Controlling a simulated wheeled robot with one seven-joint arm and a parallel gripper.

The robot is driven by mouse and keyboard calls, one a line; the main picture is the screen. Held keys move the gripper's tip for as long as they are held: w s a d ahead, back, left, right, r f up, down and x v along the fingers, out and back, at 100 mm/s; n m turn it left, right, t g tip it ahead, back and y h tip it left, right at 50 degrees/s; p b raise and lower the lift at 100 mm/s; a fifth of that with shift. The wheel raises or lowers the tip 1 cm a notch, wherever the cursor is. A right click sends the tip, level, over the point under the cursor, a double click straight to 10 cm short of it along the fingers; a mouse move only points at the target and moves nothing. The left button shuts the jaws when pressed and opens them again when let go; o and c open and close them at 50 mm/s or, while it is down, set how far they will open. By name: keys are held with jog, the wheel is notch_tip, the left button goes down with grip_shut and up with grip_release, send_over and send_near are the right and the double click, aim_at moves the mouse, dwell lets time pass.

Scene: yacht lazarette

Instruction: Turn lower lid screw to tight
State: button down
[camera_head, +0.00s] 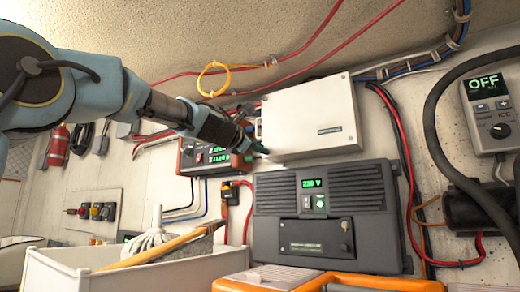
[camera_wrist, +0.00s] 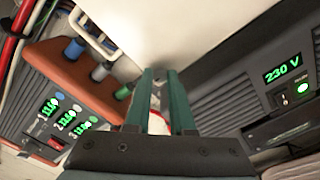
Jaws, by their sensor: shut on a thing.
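A white box (camera_head: 310,118) with a flat lid hangs on the wall above a dark grey unit. My gripper (camera_head: 262,149) reaches in from the left to the box's lower left corner. In the wrist view, its two green fingers (camera_wrist: 159,78) stand close together with their tips against the pale box face (camera_wrist: 195,35). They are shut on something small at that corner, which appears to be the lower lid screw. The fingers hide the screw, so its turn angle cannot be seen. Small dark spots, apparently other screws, show at the lid's right corners.
The dark grey unit (camera_head: 325,215) reading 230 V sits just below the box. A red-brown panel (camera_head: 200,158) with green digits is left of my gripper; its coloured knobs (camera_wrist: 98,72) lie close to the fingers. Red cables (camera_head: 390,125) run along the right. A white bin (camera_head: 85,265) stands in front.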

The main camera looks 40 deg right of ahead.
jog(key=shift+f+m, duration=0.1)
jog(key=shift+m, duration=0.3)
jog(key=shift+f+m+b, duration=0.15)
jog(key=shift+m+b, duration=3.2)
jog(key=shift+m, duration=5.25)
jog(key=c, duration=0.8)
grip_release()
jog(key=shift+o, duration=0.2)
